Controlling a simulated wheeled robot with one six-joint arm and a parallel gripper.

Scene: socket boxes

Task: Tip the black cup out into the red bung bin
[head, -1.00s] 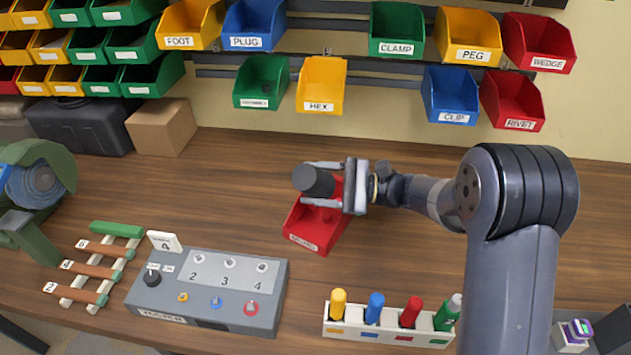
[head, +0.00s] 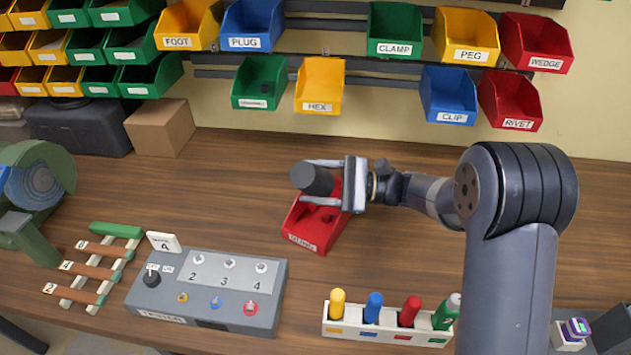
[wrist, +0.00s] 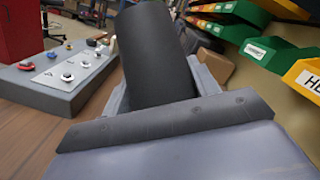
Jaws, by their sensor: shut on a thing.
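My gripper (head: 326,182) is shut on the black cup (head: 312,178) and holds it above the red bin (head: 313,232) on the workbench. The cup looks tilted, its end toward the left in the head view. In the wrist view the black cup (wrist: 155,55) fills the middle between the fingers. The cup's opening and contents cannot be made out. The red bin has a label on its front that is too blurred to read. Something small and red shows inside it; the cup and gripper hide its back part.
A grey tester box (head: 207,290) stands front left, beside a wooden rack (head: 95,268). A white holder (head: 388,325) with coloured markers is at the front. Labelled bins hang on the back wall, with HEX (head: 320,85) lowest near the middle. The bench behind my gripper is clear.

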